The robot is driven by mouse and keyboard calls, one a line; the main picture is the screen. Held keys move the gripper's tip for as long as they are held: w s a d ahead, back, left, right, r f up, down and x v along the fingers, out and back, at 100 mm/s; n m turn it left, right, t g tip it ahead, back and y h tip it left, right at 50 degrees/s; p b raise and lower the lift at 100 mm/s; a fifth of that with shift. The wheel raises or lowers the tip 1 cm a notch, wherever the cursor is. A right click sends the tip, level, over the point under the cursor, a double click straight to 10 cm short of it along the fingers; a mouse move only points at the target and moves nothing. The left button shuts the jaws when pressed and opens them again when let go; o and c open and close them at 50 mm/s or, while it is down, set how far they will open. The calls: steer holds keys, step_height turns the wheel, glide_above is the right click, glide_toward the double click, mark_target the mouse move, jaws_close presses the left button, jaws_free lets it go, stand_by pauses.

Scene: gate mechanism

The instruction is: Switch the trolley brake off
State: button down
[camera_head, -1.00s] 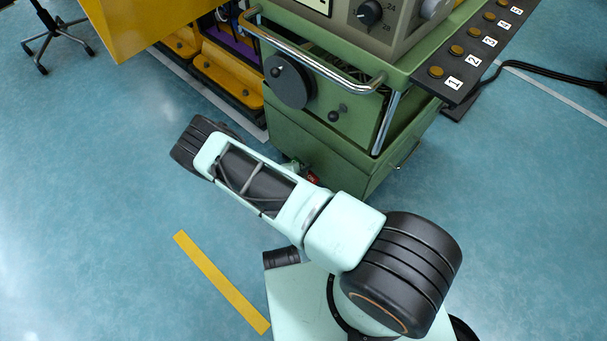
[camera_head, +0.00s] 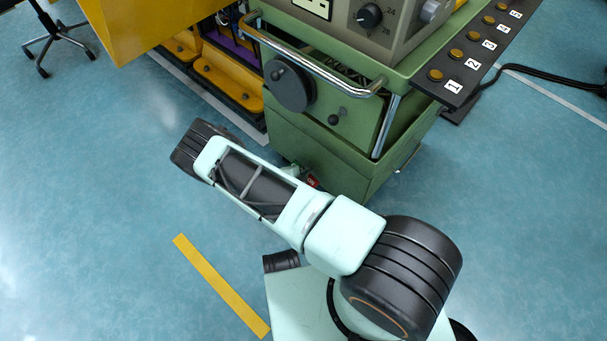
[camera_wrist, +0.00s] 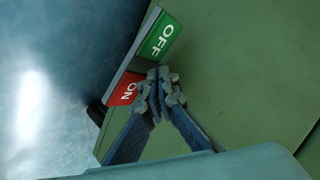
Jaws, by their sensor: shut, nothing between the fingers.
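The brake pedal is a two-part rocker low on the green trolley (camera_head: 340,158). In the wrist view its green OFF part (camera_wrist: 161,38) is uppermost and its red ON part (camera_wrist: 124,89) lies below it. My gripper (camera_wrist: 157,78) is shut and empty. Its fingertips overlap the pedal near the join of the two parts in the wrist view; I cannot tell whether they touch it. In the head view my arm hides the gripper.
A yellow floor strip (camera_head: 220,285) lies left of my base.

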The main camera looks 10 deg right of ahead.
steer(key=shift+f, duration=0.1)
stand_by(0.3)
steer(key=shift+a+f+b, duration=0.1)
steer(key=shift+f+b, duration=0.2)
steer(key=shift+b, duration=0.2)
steer(key=shift+w+a+f+b, duration=0.1)
steer(key=shift+w+f+b, duration=0.05)
steer(key=shift+f+b, duration=0.15)
stand_by(0.3)
steer(key=shift+f, duration=0.25)
steer(key=shift+s, duration=0.2)
steer(key=shift+s+d+r+p, duration=0.25)
steer(key=shift+s+r+p, duration=0.25)
steer(key=shift+p, duration=0.15)
